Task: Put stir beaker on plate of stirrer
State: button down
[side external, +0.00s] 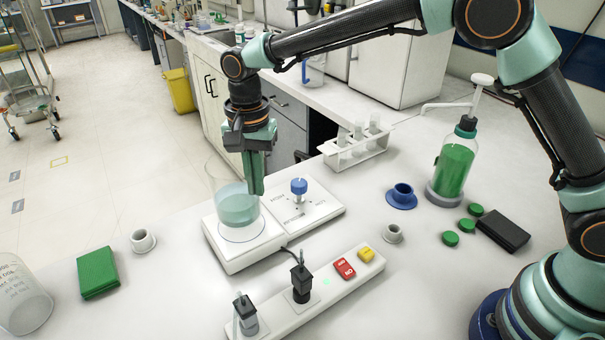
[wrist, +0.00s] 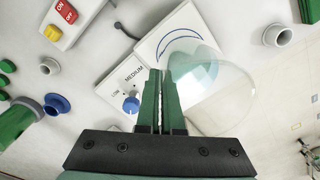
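The stir beaker (side external: 237,204) is clear glass with pale teal liquid in its lower part. It is upright over the plate (side external: 241,233) of the white stirrer (side external: 322,207); I cannot tell whether its base touches the plate. My gripper (side external: 256,190) points down at the beaker's right side. Its green fingers are nearly together on the beaker's wall. In the wrist view, the beaker (wrist: 222,92) lies to the right of my fingers (wrist: 161,78), its near wall between them. The stirrer (wrist: 125,88) shows its blue knob and part of a blue ring on the plate.
A switch strip (side external: 320,300) with red and yellow buttons lies in front. A green box (side external: 98,272), a small white cup (side external: 143,240) and a large beaker (side external: 22,295) stand left. A tube rack (side external: 355,150), blue cup (side external: 402,196) and green bottle (side external: 455,168) stand behind and right.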

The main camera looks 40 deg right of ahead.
aim_at(259, 216)
jog(key=shift+f, duration=1.35)
jog(key=shift+f, duration=0.1)
jog(key=c, duration=1.1)
grip_release()
jog(key=shift+f, duration=0.1)
